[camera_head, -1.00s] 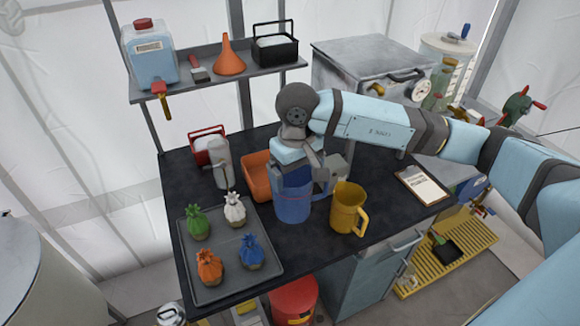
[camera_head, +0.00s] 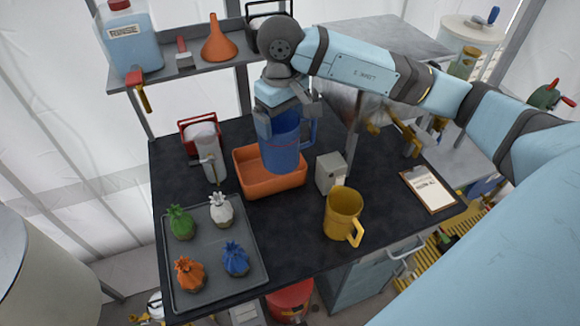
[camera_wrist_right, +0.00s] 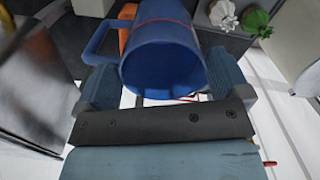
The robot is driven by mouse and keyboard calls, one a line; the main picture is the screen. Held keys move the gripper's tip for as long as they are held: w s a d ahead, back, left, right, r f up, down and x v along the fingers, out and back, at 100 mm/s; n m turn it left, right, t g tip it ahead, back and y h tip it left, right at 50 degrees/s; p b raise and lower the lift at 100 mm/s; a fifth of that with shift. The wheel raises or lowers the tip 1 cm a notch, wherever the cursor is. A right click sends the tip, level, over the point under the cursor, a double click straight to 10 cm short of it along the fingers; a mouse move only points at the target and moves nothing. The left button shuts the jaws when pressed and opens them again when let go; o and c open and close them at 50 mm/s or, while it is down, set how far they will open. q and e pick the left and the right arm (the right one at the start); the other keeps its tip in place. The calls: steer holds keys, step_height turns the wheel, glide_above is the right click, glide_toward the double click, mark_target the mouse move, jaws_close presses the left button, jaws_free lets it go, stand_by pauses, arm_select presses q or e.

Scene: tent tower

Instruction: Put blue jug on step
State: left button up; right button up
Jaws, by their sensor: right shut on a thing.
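The blue jug (camera_head: 283,148) hangs upright in my right gripper (camera_head: 287,112), seen over the orange bin in the head view. The gripper is shut on the jug near its rim, and the handle points right. In the right wrist view the jug (camera_wrist_right: 165,50) fills the top middle between the fingers, its open mouth facing the camera. A yellow slatted platform (camera_head: 418,268), which may be the step, lies low at the right beyond the worktable, partly hidden by my arm. My left gripper is not in view.
The dark worktable (camera_head: 300,235) holds an orange bin (camera_head: 262,189), a yellow mug (camera_head: 341,215), a small grey box (camera_head: 329,172), a clipboard (camera_head: 428,188) and a tray (camera_head: 215,285) of colored sacks. A shelf (camera_head: 190,70) with a jerrycan and funnel stands behind.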

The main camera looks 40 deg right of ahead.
step_height(320, 180, down, 20)
steer(key=b, duration=0.6)
steer(key=shift+b, duration=0.4)
steer(key=o, duration=0.6)
steer(key=shift+f, duration=0.1)
steer(key=shift+o, duration=0.3)
